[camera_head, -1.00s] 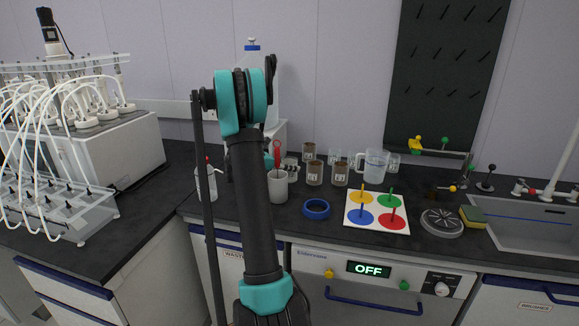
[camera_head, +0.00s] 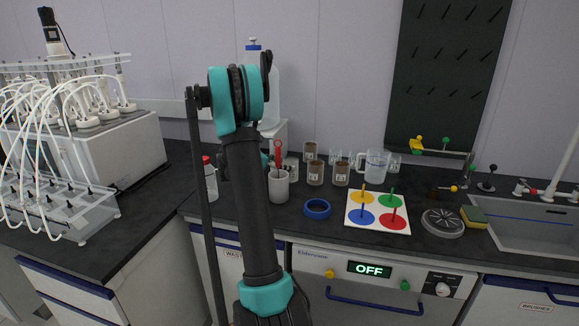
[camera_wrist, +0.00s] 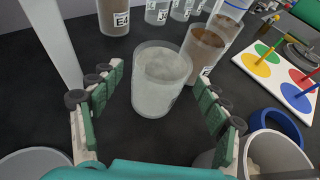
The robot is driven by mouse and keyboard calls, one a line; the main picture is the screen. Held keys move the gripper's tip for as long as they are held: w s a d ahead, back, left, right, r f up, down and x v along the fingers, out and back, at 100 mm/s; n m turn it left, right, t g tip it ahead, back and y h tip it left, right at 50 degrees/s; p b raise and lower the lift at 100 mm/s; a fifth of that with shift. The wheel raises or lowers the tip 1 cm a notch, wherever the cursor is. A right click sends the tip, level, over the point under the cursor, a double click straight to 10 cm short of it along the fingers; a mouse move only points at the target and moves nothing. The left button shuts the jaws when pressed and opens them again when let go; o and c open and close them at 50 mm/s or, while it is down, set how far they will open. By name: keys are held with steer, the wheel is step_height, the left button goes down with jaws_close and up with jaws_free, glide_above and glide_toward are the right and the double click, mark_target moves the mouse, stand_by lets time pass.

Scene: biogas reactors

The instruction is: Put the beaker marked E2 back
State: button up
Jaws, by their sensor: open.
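In the wrist view, a clear beaker with pale grey contents (camera_wrist: 160,85) stands upright on the dark worktop. My gripper (camera_wrist: 158,78) is open, with one finger at each side of this beaker's near part; gaps show on both sides. A label edge shows at its lower right, but I cannot read it. A brown-filled beaker marked E4 (camera_wrist: 115,15) stands behind to the left. Another brown-filled beaker (camera_wrist: 207,45) stands close behind to the right, its label partly hidden. No E2 mark is readable. In the head view the pale beaker (camera_head: 291,168) shows among the others, and my arm mostly hides the gripper.
A coloured peg board (camera_head: 377,212), a clear jug (camera_head: 375,164) and a sink are to the right. A red-capped bottle (camera_head: 210,182) is left.

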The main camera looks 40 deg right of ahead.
steer(key=v, duration=0.8)
steer(key=shift+a, duration=0.2)
